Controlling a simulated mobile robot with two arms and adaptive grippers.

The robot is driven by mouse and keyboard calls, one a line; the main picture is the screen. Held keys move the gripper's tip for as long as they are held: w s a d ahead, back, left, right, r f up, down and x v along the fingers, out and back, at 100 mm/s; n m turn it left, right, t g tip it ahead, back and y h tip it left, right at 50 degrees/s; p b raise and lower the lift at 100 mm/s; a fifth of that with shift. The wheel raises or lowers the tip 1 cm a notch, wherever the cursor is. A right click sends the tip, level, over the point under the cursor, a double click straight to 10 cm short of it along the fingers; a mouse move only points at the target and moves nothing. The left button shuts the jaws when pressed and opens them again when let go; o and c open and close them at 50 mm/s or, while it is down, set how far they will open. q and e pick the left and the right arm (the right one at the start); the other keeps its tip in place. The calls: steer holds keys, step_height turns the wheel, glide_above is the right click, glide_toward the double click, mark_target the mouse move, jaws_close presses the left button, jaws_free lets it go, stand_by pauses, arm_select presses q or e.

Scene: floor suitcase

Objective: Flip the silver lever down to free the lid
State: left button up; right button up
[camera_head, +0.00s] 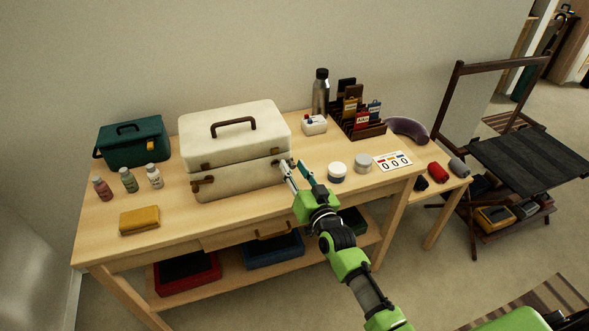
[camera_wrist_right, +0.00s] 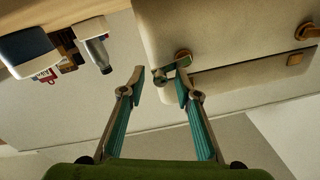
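The cream case (camera_head: 237,182) stands shut on the wooden table, its lid (camera_head: 215,145) lying on the base with a brown handle on top. A brass latch (camera_head: 203,181) shows on its front left. At the front right corner my right gripper (camera_head: 296,170) is close to the other latch and partly covers it. In the right wrist view this brass latch (camera_wrist_right: 183,55) has a small silver lever (camera_wrist_right: 160,76) beside it. My right gripper (camera_wrist_right: 160,80) is open, with the lever between or just beyond its fingertips; contact is unclear. My left gripper is out of view.
A teal box (camera_head: 135,145), several small bottles (camera_head: 128,180) and a yellow block (camera_head: 139,219) stand to the left. Two round jars (camera_head: 337,172), a counter card (camera_head: 393,161) and a brown rack (camera_head: 362,130) stand to the right. The front middle of the tabletop is clear.

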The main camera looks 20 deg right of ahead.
steer(key=shift+s, duration=0.1)
steer(key=s+d, duration=0.1)
steer(key=s, duration=1)
steer(key=shift+s, duration=0.4)
steer(key=shift+f, duration=0.1)
steer(key=s+f+n+g, duration=0.1)
steer(key=s+f+g, duration=0.25)
steer(key=f, duration=0.75)
steer(key=s+a+f+g, duration=0.15)
steer(key=s+f, duration=0.35)
steer(key=f, duration=0.6)
steer(key=s+d+f+n+g, duration=0.1)
steer(key=s+f+g, duration=0.3)
steer(key=f, duration=0.7)
steer(key=s+d+f+n+g, duration=0.1)
steer(key=s+f+g, duration=0.1)
steer(key=s+f, duration=0.4)
steer(key=s+d+f+n+g+h, duration=0.1)
steer(key=s+f+g, duration=0.2)
steer(key=s, duration=1.4)
steer(key=s+f+n+g, duration=0.1)
steer(key=s+f+g, duration=0.2)
steer(key=s+f, duration=0.8)
steer(key=shift+s+d+h, duration=0.3)
steer(key=shift+s+d, duration=0.1)
steer(key=shift+s, duration=0.2)
